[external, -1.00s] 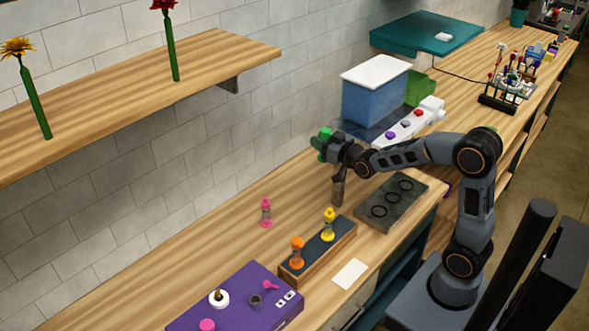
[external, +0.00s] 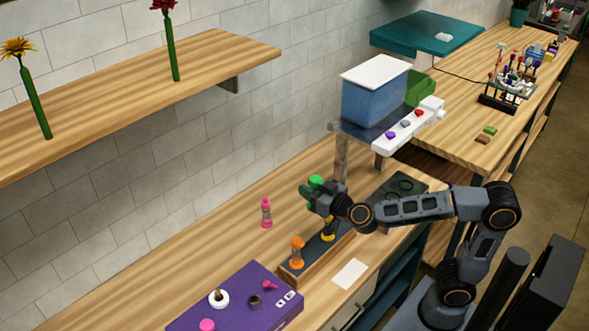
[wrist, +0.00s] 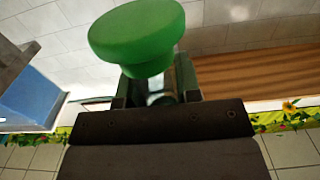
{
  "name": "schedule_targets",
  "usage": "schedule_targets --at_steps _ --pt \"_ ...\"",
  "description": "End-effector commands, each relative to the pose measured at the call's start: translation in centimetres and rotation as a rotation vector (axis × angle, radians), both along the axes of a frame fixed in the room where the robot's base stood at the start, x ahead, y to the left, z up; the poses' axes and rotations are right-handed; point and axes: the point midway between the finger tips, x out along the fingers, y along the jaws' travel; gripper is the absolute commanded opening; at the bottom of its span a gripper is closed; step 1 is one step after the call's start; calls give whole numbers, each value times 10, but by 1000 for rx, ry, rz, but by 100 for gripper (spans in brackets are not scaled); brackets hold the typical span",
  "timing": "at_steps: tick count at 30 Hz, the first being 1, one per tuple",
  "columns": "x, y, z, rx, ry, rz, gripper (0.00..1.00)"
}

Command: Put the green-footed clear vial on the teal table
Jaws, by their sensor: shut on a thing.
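My gripper (external: 318,195) is shut on the green-footed vial (external: 316,181) and holds it above the wooden counter, left of the dark ringed tray. In the wrist view the vial's round green foot (wrist: 137,35) is large and close, sticking up between the fingers; its clear body is mostly hidden by the jaws. The teal table (external: 408,36) is at the back, far beyond my gripper, with a small white item on it.
A wooden rack (external: 305,270) holds an orange vial (external: 297,252) and a yellow vial (external: 328,236), partly covered by my gripper. A pink vial (external: 266,213) stands left. A blue box (external: 375,95) with a white lid is behind. A purple box (external: 240,305) is in front.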

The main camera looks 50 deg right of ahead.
Motion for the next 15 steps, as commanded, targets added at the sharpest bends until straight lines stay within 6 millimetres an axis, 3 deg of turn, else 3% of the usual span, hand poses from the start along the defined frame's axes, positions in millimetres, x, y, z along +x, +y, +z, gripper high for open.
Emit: schedule_targets --at_steps 9,15 --pt "1 0 -63 -2 0 0 0" --pt "1 0 -81 2 -4 -1 0"
